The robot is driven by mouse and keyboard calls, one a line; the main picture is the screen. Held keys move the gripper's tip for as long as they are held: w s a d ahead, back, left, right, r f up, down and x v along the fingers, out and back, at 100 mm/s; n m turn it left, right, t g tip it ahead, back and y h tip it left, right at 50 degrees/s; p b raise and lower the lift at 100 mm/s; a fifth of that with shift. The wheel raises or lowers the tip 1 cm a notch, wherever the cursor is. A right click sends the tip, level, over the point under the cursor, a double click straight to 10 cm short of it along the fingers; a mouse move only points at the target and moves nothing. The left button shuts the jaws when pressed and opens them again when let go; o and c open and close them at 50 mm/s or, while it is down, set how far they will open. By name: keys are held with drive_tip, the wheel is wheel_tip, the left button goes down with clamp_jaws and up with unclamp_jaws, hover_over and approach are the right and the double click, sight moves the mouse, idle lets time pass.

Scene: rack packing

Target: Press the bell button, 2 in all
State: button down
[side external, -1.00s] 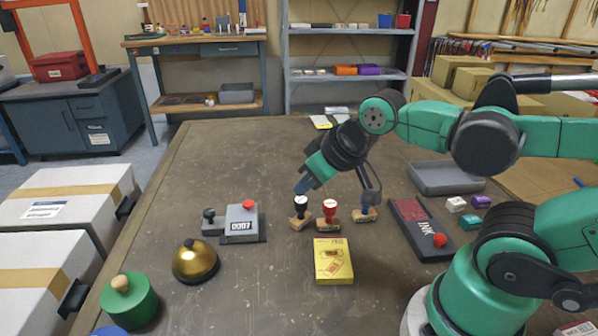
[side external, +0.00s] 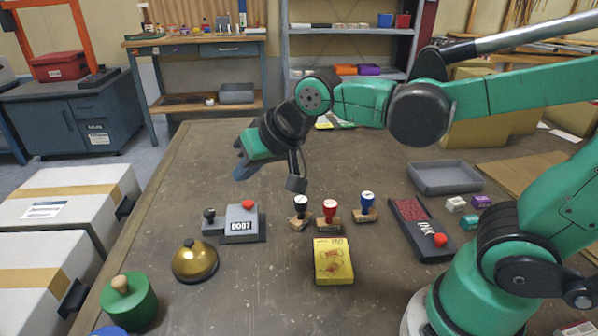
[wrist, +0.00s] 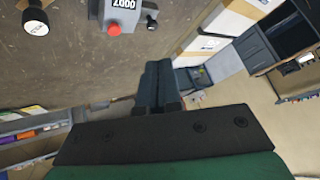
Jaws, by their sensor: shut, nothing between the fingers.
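The bell (side external: 195,262) is a golden dome with a small dark button (side external: 188,243) on top. It stands on the left front part of the table in the side external view. The bell does not show in the wrist view. My gripper (side external: 240,158) is in the air above the table, well above and behind the bell and the counter box, touching nothing. In the wrist view its dark fingers (wrist: 158,82) are together and empty.
A grey counter box with a red knob (side external: 240,215) stands right of the bell; it also shows in the wrist view (wrist: 122,12). Several stamps (side external: 329,212), a yellow box (side external: 333,262), an ink pad (side external: 420,225) and a green lidded pot (side external: 128,302) stand around.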

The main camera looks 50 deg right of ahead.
sight(189, 245)
drive_tip(key=w+a+m+y, duration=0.1)
drive_tip(key=w+a+m, duration=0.1)
drive_tip(key=w+a, duration=0.4)
drive_tip(key=shift+a+t+y, duration=0.3)
drive_tip(key=shift+a+y, duration=0.1)
drive_tip(key=shift+a, duration=0.65)
drive_tip(key=shift+w+f, duration=0.1)
drive_tip(key=shift+f, duration=0.1)
drive_tip(key=shift+f, duration=4.3)
drive_tip(key=shift+f, duration=0.1)
drive_tip(key=shift+f, duration=0.3)
drive_tip(key=shift+f, duration=0.45)
drive_tip(key=shift+r, duration=0.9)
